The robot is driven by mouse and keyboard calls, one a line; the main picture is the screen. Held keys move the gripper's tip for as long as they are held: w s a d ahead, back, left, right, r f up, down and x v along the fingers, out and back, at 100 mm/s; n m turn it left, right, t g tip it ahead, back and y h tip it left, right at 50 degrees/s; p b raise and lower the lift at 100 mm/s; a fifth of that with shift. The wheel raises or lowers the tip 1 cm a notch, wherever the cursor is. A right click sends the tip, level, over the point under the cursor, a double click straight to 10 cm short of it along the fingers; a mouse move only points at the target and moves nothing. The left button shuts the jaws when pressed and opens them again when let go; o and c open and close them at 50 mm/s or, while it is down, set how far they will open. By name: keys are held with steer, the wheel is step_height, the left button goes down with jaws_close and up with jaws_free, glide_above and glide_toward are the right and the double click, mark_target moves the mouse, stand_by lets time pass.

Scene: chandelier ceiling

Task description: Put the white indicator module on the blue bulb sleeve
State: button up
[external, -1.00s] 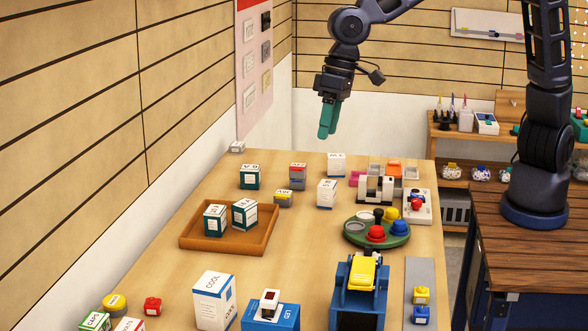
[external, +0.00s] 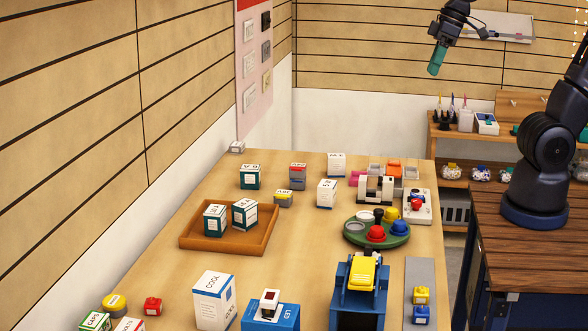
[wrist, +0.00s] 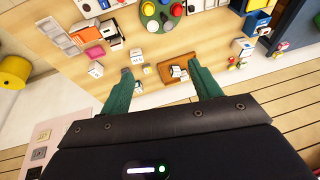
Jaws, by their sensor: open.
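A blue box lettered LED (external: 284,317), which I take as the blue bulb sleeve, lies at the table's front edge, partly cut off by the frame. A small white block with a dark reddish window (external: 269,304), seemingly the white indicator module, sits upright on top of it. My gripper (external: 437,62) is high in the air at the upper right, well away from both. In the wrist view the green fingers of my gripper (wrist: 160,75) are spread apart with nothing between them.
The brown tray (external: 186,238) holds two dark green-and-white boxes. A white COOL box (external: 212,300) stands left of the blue box, and a blue-and-yellow device (external: 358,290) stands right of it. The green round tray (external: 350,240) holds coloured caps. Bare table lies around the middle.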

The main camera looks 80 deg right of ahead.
steer(key=s+d+f+h, duration=0.1)
steer(key=s+d, duration=0.2)
steer(key=s, duration=0.4)
steer(key=shift+s+t+h, duration=0.3)
steer(key=shift+s+t, duration=0.1)
steer(key=shift+f, duration=0.1)
stand_by(0.7)
